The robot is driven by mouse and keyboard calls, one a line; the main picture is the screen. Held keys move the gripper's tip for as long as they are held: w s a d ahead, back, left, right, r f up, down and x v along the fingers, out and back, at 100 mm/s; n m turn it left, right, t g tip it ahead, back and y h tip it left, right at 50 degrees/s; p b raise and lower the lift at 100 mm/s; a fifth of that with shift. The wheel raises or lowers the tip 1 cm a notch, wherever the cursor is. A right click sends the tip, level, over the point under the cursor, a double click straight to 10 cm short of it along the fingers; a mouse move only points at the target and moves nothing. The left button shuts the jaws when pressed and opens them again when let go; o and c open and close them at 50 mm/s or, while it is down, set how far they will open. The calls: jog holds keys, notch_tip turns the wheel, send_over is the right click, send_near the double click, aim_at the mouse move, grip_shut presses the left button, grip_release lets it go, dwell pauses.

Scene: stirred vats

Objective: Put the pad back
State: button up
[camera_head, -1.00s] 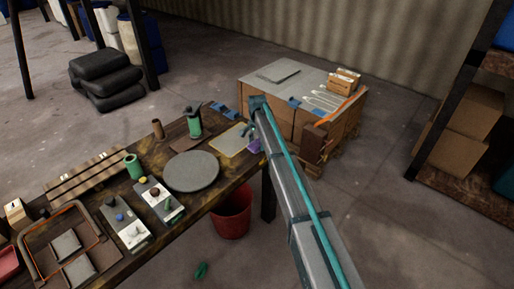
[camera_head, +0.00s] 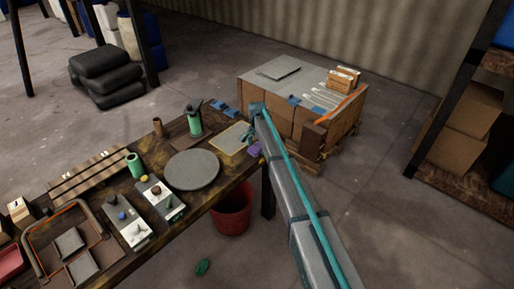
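I cannot tell for sure which thing is the pad. A small purple block (camera_head: 254,150) lies at the right end of the dark wooden table (camera_head: 226,183), by a tan board (camera_head: 230,141). My gripper (camera_head: 246,131) is above that board's right side, close to the purple block. It is small and partly hidden by my arm, so its fingers and any contact with the block are unclear. Two grey flat pads, one farther (camera_head: 69,242) and one nearer (camera_head: 82,267), lie in an orange-edged tray (camera_head: 37,247) at lower left.
A round grey plate (camera_head: 192,170), green bottle (camera_head: 195,122), green cylinder (camera_head: 134,165) and two control panels, left (camera_head: 126,222) and right (camera_head: 161,197), occupy the table. A red bucket (camera_head: 232,211) stands below. A loaded pallet (camera_head: 318,137) is beyond my arm.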

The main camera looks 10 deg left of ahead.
aim_at(257, 147)
jog(key=shift+r, duration=0.1)
notch_tip(257, 147, up, 12)
jog(key=b, duration=0.3)
jog(key=shift+b, duration=0.3)
dwell(0.4)
